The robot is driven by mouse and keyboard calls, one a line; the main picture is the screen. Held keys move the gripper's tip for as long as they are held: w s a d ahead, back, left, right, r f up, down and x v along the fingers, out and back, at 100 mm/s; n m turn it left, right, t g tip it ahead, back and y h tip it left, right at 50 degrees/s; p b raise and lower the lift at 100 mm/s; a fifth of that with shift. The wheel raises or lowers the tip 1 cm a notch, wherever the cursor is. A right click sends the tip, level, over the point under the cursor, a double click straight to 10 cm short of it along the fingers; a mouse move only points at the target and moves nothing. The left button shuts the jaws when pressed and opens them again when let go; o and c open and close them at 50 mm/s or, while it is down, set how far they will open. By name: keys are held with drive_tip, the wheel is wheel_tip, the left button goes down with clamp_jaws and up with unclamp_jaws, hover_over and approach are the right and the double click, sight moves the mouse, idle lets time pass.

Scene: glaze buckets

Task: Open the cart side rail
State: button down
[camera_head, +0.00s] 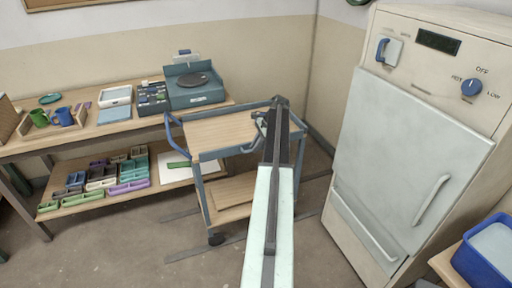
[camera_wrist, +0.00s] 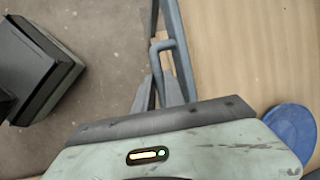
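The cart (camera_head: 222,132) has a wooden top and blue-grey rails, and stands between the workbench and the large cream appliance. My arm reaches over its right part and hides some of the top. My gripper (camera_head: 260,130) is small and dark there, low over the right part of the top. In the wrist view a blue-grey side rail (camera_wrist: 176,40) with a bent loop runs along the edge of the wooden top (camera_wrist: 250,50). My gripper's narrow grey fingers (camera_wrist: 150,88) point at this loop, close to or touching it. Whether they grip it is unclear.
The cream appliance (camera_head: 410,150) stands close on the right. The workbench (camera_head: 90,130) on the left holds mugs, trays and a blue-green device (camera_head: 193,88). A blue disc (camera_wrist: 291,130) lies on the wooden top. The floor (camera_head: 120,245) in front of the bench is clear.

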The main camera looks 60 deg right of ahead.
drive_tip(key=shift+d, duration=0.1)
wheel_tip(320, 180, down, 10)
drive_tip(key=s+a+n+t+h+b, duration=0.2)
drive_tip(key=n+t+h+b, duration=0.3)
drive_tip(key=t+b, duration=1)
drive_tip(key=h+b, duration=0.2)
drive_tip(key=b, duration=2)
drive_tip(key=shift+s+t, duration=0.25)
drive_tip(key=shift+t, duration=0.05)
drive_tip(key=shift+a, duration=0.1)
